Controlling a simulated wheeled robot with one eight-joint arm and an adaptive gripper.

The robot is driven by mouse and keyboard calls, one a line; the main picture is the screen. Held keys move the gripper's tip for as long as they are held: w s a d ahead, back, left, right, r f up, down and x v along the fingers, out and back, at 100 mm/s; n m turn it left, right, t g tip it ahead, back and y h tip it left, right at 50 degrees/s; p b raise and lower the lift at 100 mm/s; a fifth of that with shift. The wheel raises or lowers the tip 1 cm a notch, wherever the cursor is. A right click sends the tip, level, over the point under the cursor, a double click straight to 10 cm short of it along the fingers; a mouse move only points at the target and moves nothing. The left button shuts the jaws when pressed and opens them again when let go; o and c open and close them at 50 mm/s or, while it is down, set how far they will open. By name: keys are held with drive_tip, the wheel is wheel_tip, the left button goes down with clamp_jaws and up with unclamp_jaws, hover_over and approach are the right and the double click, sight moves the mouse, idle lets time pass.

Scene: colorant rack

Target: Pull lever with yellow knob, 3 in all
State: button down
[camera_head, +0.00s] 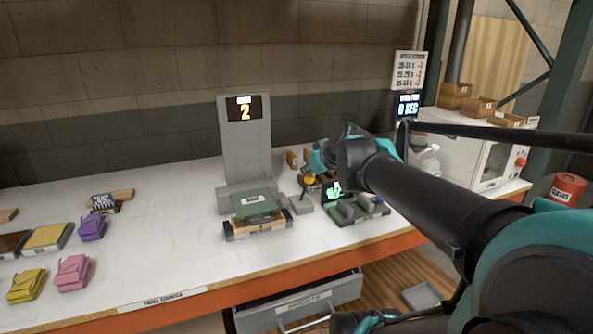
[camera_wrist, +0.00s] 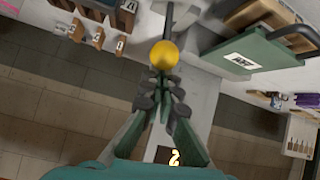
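In the wrist view the round yellow knob (camera_wrist: 164,54) lies just beyond my fingertips (camera_wrist: 164,83). The two fingers come together at the knob's near edge, and the knob is not visibly enclosed between them. I cannot tell whether they touch it. The lever's dark rod (camera_wrist: 169,18) shows past the knob. The grey column (camera_head: 243,140) carries a screen reading 2 (camera_head: 245,110).
A green labelled block (camera_head: 255,203) sits in front of the column. A small machine with a green display (camera_head: 334,190) stands right of it. A drawer (camera_head: 300,302) stands open below.

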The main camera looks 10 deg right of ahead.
drive_tip(key=s+r, duration=0.5)
drive_tip(key=r, duration=0.2)
drive_tip(key=shift+s+d+r, duration=0.2)
drive_tip(key=shift+d+r, duration=0.15)
drive_tip(key=shift+d, duration=0.1)
idle(2.2)
drive_tip(key=w+a+g+h, duration=0.1)
drive_tip(key=w+g, duration=0.3)
drive_tip(key=w, duration=0.6)
drive_tip(key=w+a+r+g, duration=0.1)
drive_tip(key=w+a+g, duration=0.2)
drive_tip(key=w, duration=0.8)
drive_tip(key=shift+g+h, duration=0.4)
drive_tip(key=shift+g, duration=0.6)
drive_tip(key=shift+a, duration=0.1)
